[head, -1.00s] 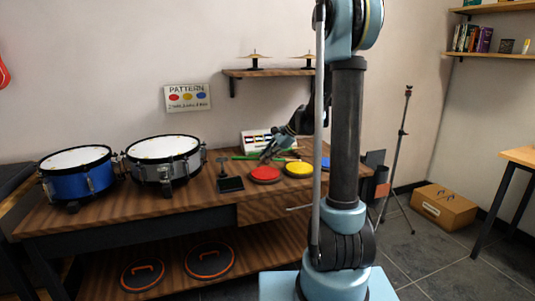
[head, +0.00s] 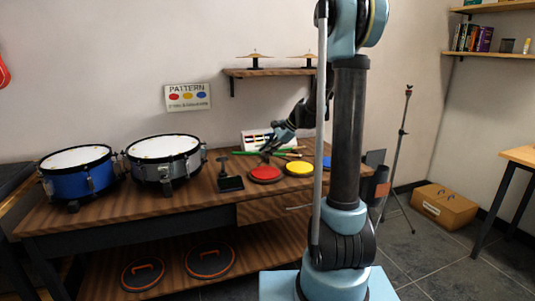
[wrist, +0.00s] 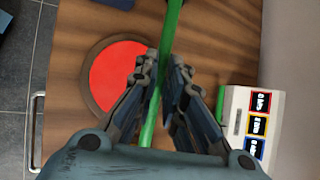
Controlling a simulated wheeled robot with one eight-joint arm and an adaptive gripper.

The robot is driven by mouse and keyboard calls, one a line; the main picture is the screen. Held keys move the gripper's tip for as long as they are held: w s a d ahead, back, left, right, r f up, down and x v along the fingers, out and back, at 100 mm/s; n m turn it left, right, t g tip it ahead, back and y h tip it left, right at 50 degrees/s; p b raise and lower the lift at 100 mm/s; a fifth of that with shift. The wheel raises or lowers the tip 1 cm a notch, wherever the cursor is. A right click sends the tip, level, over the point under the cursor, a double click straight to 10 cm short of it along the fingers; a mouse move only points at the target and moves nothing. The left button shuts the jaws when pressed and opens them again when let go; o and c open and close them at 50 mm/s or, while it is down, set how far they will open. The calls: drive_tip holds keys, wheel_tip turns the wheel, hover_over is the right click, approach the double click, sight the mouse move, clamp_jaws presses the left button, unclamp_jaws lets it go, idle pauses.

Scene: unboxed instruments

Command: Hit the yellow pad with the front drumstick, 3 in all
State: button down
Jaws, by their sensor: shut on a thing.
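My gripper (head: 267,151) is over the bench, behind the red pad. In the wrist view my gripper (wrist: 163,85) is shut on a green drumstick (wrist: 172,22), which runs lengthwise between the fingers. The drumstick's green also shows in the head view (head: 286,153), partly hidden by the gripper. The yellow pad (head: 299,169) lies flat on the bench, right of the red pad (head: 265,173). The yellow pad is not seen in the wrist view, where the red pad (wrist: 115,78) lies below and left of the stick. I cannot tell the stick's exact height.
A blue pad (head: 326,163) is partly hidden behind my arm. A white box with coloured labels (head: 254,140) stands behind the gripper. A small black stand (head: 230,183) and a grey snare drum (head: 165,165) are to the left. A pattern sign (head: 187,96) hangs on the wall.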

wheel_tip(320, 180, down, 5)
drive_tip(key=shift+f, duration=0.1)
drive_tip(key=shift+r, duration=2.55)
wheel_tip(320, 180, up, 5)
